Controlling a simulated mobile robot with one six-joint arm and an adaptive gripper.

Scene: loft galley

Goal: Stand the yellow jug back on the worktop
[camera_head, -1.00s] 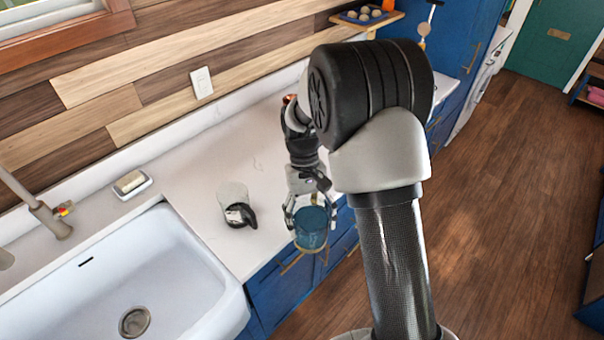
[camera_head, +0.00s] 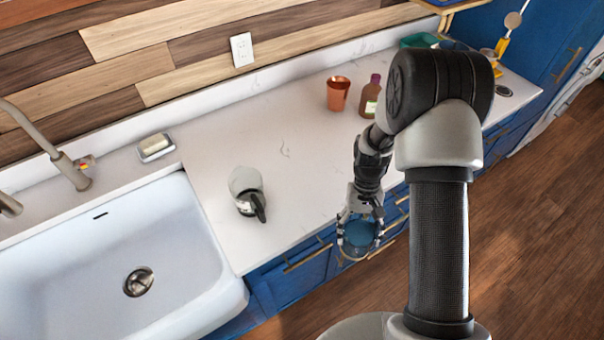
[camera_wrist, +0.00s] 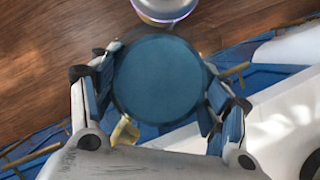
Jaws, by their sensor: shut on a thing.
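My gripper (camera_head: 358,228) is shut around a round vessel (camera_head: 360,236), which I take to be the jug. It looks mostly blue and see-through here rather than yellow. In the wrist view the jug (camera_wrist: 157,78) shows as a blue disc between the two fingers, with a small yellow part at its lower left. In the head view it hangs in front of the blue drawers, by the front edge of the white worktop (camera_head: 300,165). I cannot make out its underside.
A grey pot with a black handle (camera_head: 247,190) stands on the worktop left of my gripper, near the sink (camera_head: 130,255). A copper cup (camera_head: 338,93) and a brown bottle (camera_head: 371,98) stand further back. The worktop between is clear.

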